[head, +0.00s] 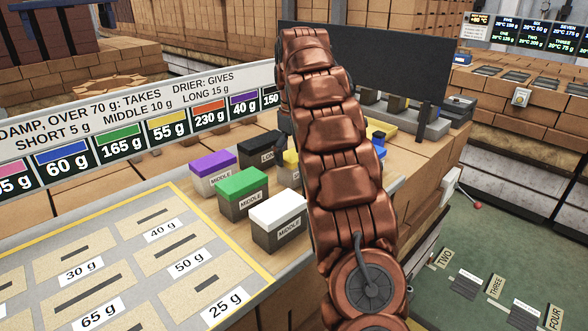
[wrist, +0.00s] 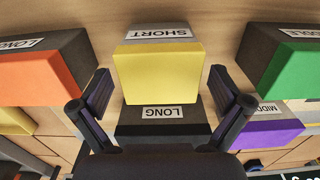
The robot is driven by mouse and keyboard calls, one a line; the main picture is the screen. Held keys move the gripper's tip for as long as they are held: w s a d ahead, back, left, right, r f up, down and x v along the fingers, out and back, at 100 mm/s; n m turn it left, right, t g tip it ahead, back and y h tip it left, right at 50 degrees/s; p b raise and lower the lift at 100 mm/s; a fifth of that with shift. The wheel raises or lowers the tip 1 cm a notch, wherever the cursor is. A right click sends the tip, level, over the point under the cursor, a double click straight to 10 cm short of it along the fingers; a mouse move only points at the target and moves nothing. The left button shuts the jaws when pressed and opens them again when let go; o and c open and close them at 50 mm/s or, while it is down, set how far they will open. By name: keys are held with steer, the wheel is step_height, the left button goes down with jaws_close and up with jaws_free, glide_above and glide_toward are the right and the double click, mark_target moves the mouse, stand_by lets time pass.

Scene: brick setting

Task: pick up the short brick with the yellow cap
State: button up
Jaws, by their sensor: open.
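The short brick with the yellow cap (wrist: 158,75) is in the middle of the wrist view. Its grey side bears an upside-down label SHORT. My gripper (wrist: 160,78) is open, with one dark finger to the left of the yellow cap and one to the right in the picture, both apart from it. I cannot tell how far the fingers are above it.
A black-capped LONG brick (wrist: 165,115) lies close by the yellow cap. An orange-capped LONG brick (wrist: 40,75) is at left, a green-capped brick (wrist: 297,70) and a purple-capped one (wrist: 270,132) at right. A white-capped brick (head: 278,210) stands nearer the marked mat (head: 255,275).

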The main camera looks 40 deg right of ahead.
steer(key=shift+f+p, duration=0.5)
steer(key=shift+f, duration=1.05)
steer(key=c, duration=1.5)
steer(key=shift+c, duration=0.4)
steer(key=shift+r, duration=0.2)
